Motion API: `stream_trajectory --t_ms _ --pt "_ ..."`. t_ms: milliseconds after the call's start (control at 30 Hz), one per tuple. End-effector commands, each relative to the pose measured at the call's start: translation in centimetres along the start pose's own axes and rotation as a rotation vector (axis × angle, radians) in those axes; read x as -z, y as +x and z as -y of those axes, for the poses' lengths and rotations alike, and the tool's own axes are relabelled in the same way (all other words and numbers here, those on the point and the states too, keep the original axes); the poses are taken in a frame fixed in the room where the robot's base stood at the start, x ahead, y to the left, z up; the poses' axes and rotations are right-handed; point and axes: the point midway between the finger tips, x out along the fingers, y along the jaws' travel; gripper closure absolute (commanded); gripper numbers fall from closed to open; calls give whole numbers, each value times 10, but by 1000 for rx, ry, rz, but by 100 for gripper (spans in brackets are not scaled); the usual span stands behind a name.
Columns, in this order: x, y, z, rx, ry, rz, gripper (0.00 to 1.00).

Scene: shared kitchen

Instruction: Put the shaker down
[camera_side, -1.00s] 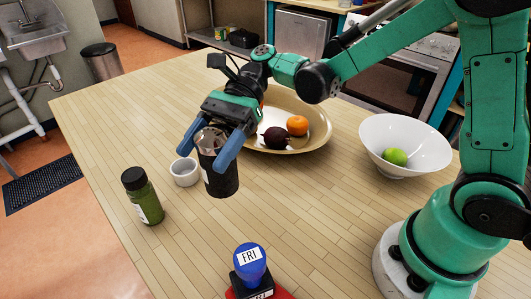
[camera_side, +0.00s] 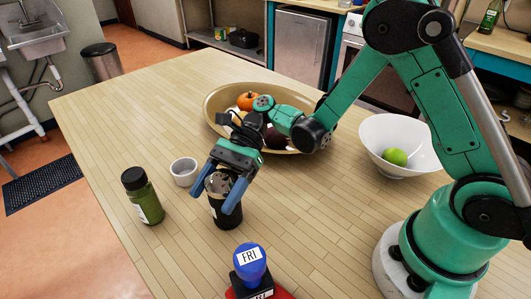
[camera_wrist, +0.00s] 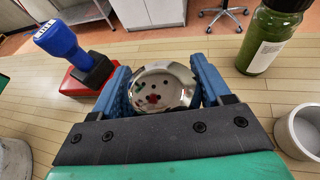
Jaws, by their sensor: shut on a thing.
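The shaker (camera_side: 226,217) has a dark body and a shiny metal top. It stands upright, low over the wooden table (camera_side: 300,215); I cannot tell for sure whether its base touches the wood. My gripper (camera_side: 214,197) has its two blue fingers shut on the shaker near its top, one on each side. In the wrist view the round metal lid (camera_wrist: 163,88) sits between the blue fingers (camera_wrist: 162,84) and hides the body below.
A green jar (camera_side: 142,196) and a small white cup (camera_side: 184,171) stand to the left. A blue FRI stamp (camera_side: 250,263) stands in front. A large fruit dish (camera_side: 215,103) lies behind, and a white bowl (camera_side: 400,135) holds a green fruit at right.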

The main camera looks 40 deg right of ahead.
Motion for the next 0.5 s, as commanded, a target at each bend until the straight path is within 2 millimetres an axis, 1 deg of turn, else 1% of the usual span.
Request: stream_trajectory --t_ms 67,100,167,433,500 --pt "2 1 0 0 0 0 90" --pt "2 1 0 0 0 0 18" --pt "2 1 0 0 0 0 1" --pt "0 0 0 0 0 0 0" --pt "-1 -4 0 2 1 0 0"
